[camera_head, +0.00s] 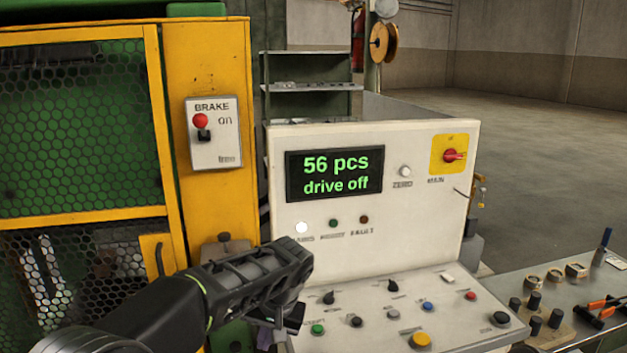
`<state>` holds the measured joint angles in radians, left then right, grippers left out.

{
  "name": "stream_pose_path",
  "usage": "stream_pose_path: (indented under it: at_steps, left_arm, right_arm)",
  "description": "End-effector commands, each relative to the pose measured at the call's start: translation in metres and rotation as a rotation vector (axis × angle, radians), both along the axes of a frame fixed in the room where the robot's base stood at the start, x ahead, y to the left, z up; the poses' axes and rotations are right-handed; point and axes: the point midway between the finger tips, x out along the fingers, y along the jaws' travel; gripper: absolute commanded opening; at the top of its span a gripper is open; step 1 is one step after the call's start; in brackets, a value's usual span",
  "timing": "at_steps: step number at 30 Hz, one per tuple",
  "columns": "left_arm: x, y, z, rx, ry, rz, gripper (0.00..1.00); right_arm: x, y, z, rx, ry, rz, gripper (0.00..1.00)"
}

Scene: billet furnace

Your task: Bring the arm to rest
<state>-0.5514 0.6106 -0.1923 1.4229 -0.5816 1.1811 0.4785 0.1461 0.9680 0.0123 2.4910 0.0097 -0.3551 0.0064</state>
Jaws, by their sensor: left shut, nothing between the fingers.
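My left arm comes in from the lower left. My left gripper (297,290) is shut and empty, in front of the left edge of the white control console (440,213). It covers part of the console's lower left side; whether it touches the console I cannot tell. The console's display (334,173) reads "56 pcs" and "drive off". My right arm and gripper do not show.
A yellow and green machine with a mesh guard (75,130) stands at the left, with a brake switch box (214,133) on its post. A bench (590,275) with small parts and orange-handled tools is at the lower right. Open floor (540,150) lies behind.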

Motion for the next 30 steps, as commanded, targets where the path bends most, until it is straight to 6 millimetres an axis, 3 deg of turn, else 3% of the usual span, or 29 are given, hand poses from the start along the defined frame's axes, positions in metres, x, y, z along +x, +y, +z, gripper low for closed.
stream_pose_path:
  at_steps: [5, 8, 11, 15, 18, 24, 30]
  left_arm:
    - [-0.012, 0.004, -0.076, -0.070, 0.079, -0.035, 0.00]
    - [-0.029, 0.006, -0.133, -0.137, 0.134, -0.050, 0.00]
    - [-0.063, 0.009, -0.203, -0.237, 0.198, -0.046, 0.00]
    - [-0.134, 0.010, -0.294, -0.408, 0.263, 0.014, 0.00]
    - [-0.189, 0.008, -0.337, -0.507, 0.280, 0.087, 0.00]
    - [-0.272, 0.004, -0.374, -0.610, 0.275, 0.231, 0.00]
    - [-0.329, 0.004, -0.383, -0.639, 0.264, 0.341, 0.00]
  right_arm:
    - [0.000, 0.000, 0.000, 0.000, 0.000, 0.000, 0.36]
    - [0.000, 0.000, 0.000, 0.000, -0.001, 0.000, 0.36]
    - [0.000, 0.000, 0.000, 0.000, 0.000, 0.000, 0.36]
    - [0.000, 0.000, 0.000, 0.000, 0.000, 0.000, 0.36]
    - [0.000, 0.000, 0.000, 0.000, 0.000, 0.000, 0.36]
    - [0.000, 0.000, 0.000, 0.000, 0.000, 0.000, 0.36]
    - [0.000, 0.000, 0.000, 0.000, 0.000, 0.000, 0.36]
